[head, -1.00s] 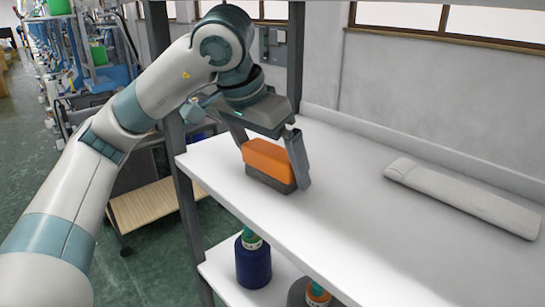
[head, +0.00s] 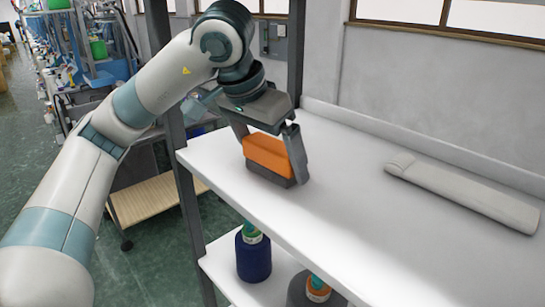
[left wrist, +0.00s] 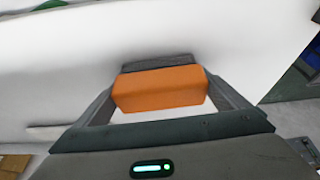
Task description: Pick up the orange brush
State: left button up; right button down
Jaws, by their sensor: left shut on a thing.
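The orange brush (head: 268,153) has an orange block on top and a dark grey base. It is on the white shelf near its left end, base down; I cannot tell whether the base still touches the shelf. My left gripper (head: 270,158) comes from above with one finger at each end of the brush and is shut on it. In the left wrist view the orange brush (left wrist: 160,90) sits between the two fingers (left wrist: 160,98). My right gripper is not in view.
The white shelf (head: 350,220) is clear in the middle. A long pale grey padded object (head: 465,193) lies at the right. Below, a lower shelf holds a dark blue spool (head: 253,256) and a grey spool (head: 312,290). A dark post (head: 187,215) stands at the shelf's left corner.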

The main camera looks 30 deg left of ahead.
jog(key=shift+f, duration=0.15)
pick_arm(q)
jog(key=shift+r+b, duration=0.55)
jog(key=s+b, duration=0.1)
jog(key=s, duration=0.1)
jog(key=s+a+b, duration=0.1)
jog(key=s, duration=0.2)
jog(key=s+a+b, duration=0.1)
jog(key=s, duration=0.2)
jog(key=shift+a, duration=0.15)
jog(key=s+a+b, duration=0.1)
jog(key=s+a, duration=0.1)
jog(key=s, duration=0.7)
jog(key=shift+s+a+r+b, duration=0.15)
jog(key=shift+s+a+b, duration=0.05)
jog(key=shift+b, duration=0.2)
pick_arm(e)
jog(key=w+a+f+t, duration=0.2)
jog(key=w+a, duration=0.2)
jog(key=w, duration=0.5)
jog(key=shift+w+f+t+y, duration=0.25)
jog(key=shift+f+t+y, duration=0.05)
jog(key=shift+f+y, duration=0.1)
pick_arm(q)
jog(key=o, duration=0.3)
jog(key=shift+c, duration=0.6)
